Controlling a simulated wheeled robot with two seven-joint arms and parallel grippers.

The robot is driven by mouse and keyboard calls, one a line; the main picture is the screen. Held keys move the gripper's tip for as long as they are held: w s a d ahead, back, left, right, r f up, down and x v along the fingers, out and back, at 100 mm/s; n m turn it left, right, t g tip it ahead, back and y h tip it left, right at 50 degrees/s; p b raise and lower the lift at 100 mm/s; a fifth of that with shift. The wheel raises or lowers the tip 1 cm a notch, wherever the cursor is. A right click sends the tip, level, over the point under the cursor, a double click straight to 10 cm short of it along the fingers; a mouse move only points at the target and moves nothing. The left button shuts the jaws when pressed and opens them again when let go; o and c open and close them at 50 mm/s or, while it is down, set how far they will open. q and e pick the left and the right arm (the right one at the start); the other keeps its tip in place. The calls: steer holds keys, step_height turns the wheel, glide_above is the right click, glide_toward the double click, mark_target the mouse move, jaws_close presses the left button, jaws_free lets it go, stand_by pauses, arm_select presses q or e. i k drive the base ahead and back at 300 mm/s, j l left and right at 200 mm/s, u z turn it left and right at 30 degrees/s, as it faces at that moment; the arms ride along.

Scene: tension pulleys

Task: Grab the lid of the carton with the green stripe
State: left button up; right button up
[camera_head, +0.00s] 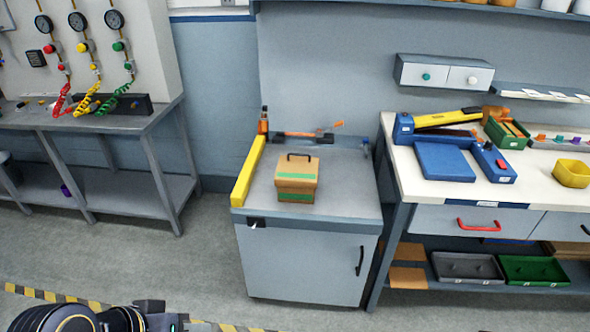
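The carton with the green stripe (296,190) stands upright on the grey cabinet top. It is brown cardboard with green bands on its side. Its lid (297,168) is on top and bears a dark handle (300,156). Part of my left arm shows at the bottom left edge, well in front of and below the cabinet. Its fingertips cannot be made out. My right gripper is not in view. Nothing touches the carton.
The carton sits on a grey cabinet (310,262) with a yellow bar (248,172) at its left edge. An orange bottle (263,122) and tools lie behind. A white workbench (420,195) with a blue scale stands right. Floor in front is clear.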

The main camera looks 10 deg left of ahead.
mark_target(294, 171)
steer(key=i+j, duration=0.25)
steer(key=j, duration=0.15)
steer(key=i+j+z, duration=0.15)
steer(key=i+j, duration=0.35)
steer(key=j, duration=0.3)
steer(key=i+j+z, duration=0.1)
steer(key=i+j, duration=0.15)
steer(key=j, duration=0.15)
steer(key=i+j+z, duration=0.1)
steer(key=i+j, duration=0.15)
steer(key=j, duration=0.15)
steer(key=i+j, duration=0.2)
steer(key=j, duration=0.25)
steer(key=i+j+z, duration=0.1)
steer(key=j, duration=0.35)
steer(key=i+j+z, duration=0.1)
steer(key=i+j, duration=0.2)
steer(key=j, duration=0.2)
